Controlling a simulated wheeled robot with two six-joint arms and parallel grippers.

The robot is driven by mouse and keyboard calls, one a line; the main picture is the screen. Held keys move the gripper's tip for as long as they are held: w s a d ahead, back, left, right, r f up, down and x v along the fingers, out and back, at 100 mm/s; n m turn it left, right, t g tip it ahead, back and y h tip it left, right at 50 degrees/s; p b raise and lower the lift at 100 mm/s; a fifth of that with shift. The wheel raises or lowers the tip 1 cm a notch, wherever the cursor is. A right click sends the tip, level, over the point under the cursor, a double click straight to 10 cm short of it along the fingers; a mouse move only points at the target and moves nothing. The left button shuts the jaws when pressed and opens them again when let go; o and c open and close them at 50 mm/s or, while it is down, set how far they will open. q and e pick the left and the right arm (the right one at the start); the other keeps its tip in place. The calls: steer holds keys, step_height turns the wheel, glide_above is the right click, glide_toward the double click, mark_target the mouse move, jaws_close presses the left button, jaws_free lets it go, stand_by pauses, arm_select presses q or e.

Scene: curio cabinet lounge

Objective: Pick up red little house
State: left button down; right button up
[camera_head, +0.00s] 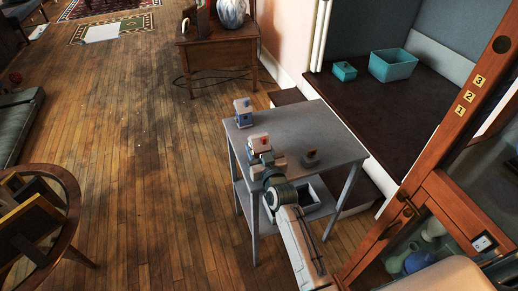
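A small pale block-like thing with a red patch, which looks like the red little house (260,143), shows at the left front part of the small grey table (335,142). My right gripper (268,161) is right at it, over the table, with my arm coming in from the bottom right. The gripper covers the lower part of the house. I cannot tell whether the fingers are open or closed on it, or whether the house is lifted. My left gripper is not in view.
A similar small house with blue parts (243,115) stands at the table's far left corner. A wooden cabinet door frame (440,150) is close on the right. The floor left of the table is clear.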

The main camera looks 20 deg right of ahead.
steer(key=shift+c, duration=1)
steer(key=shift+r, duration=0.1)
